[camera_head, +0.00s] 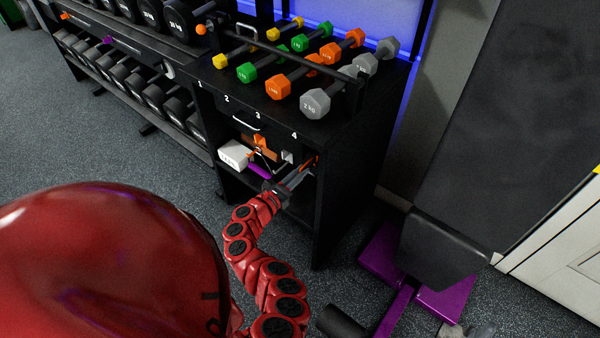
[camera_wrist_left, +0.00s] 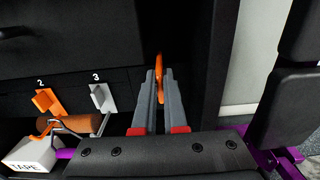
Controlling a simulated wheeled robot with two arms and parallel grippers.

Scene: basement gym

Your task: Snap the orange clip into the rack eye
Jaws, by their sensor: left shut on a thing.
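My left gripper (camera_head: 303,176) reaches into the open compartment under the drawer of the black cabinet. Its grey fingers, also in the left wrist view (camera_wrist_left: 161,82), are closed on a narrow orange piece, which I take for the orange clip (camera_wrist_left: 159,66). The clip stands upright between the fingertips, and the fingers hide its lower part. In the head view a little orange (camera_head: 315,162) shows by the fingertips. I cannot tell whether the clip still touches a hook behind it. I cannot make out the rack eye for certain. My right gripper is not in view.
An orange hook (camera_wrist_left: 46,101) and a grey hook (camera_wrist_left: 101,97) are beside the gripper. A white tape box (camera_head: 234,154) sits at the compartment's left. Coloured dumbbells (camera_head: 315,103) lie on the cabinet (camera_head: 345,165). A dumbbell rack (camera_head: 115,60) stands left; a purple-framed bench (camera_head: 445,250) stands right.

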